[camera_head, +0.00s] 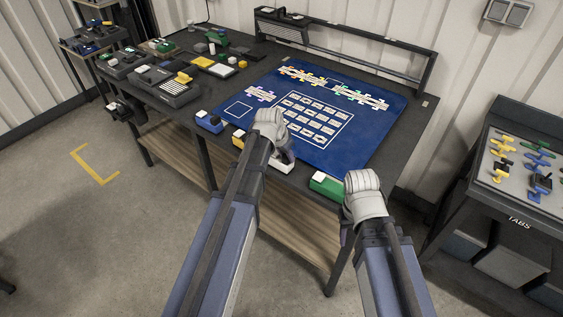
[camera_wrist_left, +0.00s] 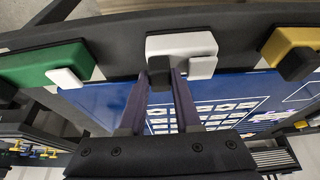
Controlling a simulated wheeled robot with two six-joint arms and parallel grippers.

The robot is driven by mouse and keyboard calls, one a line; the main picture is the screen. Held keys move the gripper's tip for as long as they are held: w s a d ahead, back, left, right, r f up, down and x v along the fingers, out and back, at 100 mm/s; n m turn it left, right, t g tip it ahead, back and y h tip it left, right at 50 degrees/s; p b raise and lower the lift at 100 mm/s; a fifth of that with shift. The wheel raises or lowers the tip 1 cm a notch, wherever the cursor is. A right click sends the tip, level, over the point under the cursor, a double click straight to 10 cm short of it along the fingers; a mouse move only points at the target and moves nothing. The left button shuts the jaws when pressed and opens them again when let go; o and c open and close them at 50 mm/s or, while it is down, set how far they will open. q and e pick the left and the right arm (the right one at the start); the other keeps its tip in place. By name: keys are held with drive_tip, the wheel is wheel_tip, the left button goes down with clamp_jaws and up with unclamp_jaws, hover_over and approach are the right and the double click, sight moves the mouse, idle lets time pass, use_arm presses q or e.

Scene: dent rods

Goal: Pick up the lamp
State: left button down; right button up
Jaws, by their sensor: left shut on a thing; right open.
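A white block (camera_head: 283,166) with a dark knob sits at the front edge of the blue mat. In the left wrist view this white block (camera_wrist_left: 190,43) is straight ahead, and its dark knob (camera_wrist_left: 159,68) is between the fingertips. My left gripper (camera_wrist_left: 160,80) is shut on the dark knob; in the head view the left gripper (camera_head: 286,152) is partly hidden by my wrist. I cannot tell for sure which thing is the lamp. My right gripper (camera_head: 350,213) is open at the front right, its fingers mostly hidden by the wrist.
A green block (camera_head: 327,184), a yellow block (camera_head: 239,139) and a blue block (camera_head: 208,122) line the front edge. The blue mat (camera_head: 365,140) carries cards and coloured strips. A dark frame (camera_head: 350,47) stands at the back. A tabs stand (camera_head: 520,170) is at right.

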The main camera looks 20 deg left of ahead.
use_arm(q)
drive_tip(key=shift+r, duration=0.15)
idle(0.6)
wheel_tip(320, 180, up, 10)
drive_tip(key=p, duration=1)
wheel_tip(320, 180, up, 3)
drive_tip(key=p, duration=0.3)
